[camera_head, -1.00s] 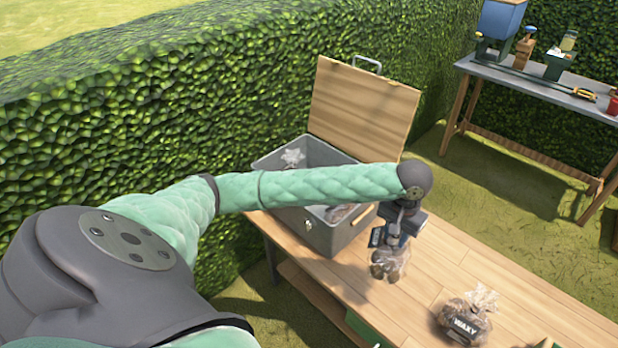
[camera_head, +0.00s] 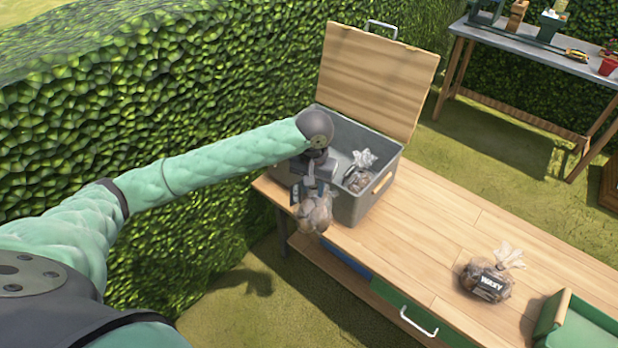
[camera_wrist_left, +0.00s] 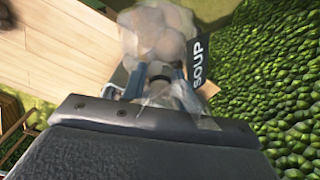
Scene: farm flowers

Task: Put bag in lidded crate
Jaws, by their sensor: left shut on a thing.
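My left gripper (camera_head: 312,178) is shut on a clear bag of brownish round things (camera_head: 315,212). In the left wrist view the held bag (camera_wrist_left: 158,35) hangs from the fingers, and its dark label (camera_wrist_left: 201,65) reads "SOUP". The grey crate (camera_head: 369,207) stands on the wooden table with its wooden lid (camera_head: 378,80) raised at the back. The gripper and held bag are in front of the crate's left part and hide some of its front. Another bag (camera_head: 360,175) lies inside the crate at the right. My right gripper is not in view.
A bag labelled "WAXY" (camera_head: 487,280) sits on the wooden table (camera_head: 440,215), near a green tray (camera_head: 590,325) at the lower right. The tabletop between crate and that bag is clear. A hedge (camera_head: 200,90) runs behind. A grey side table (camera_head: 530,45) holds tools.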

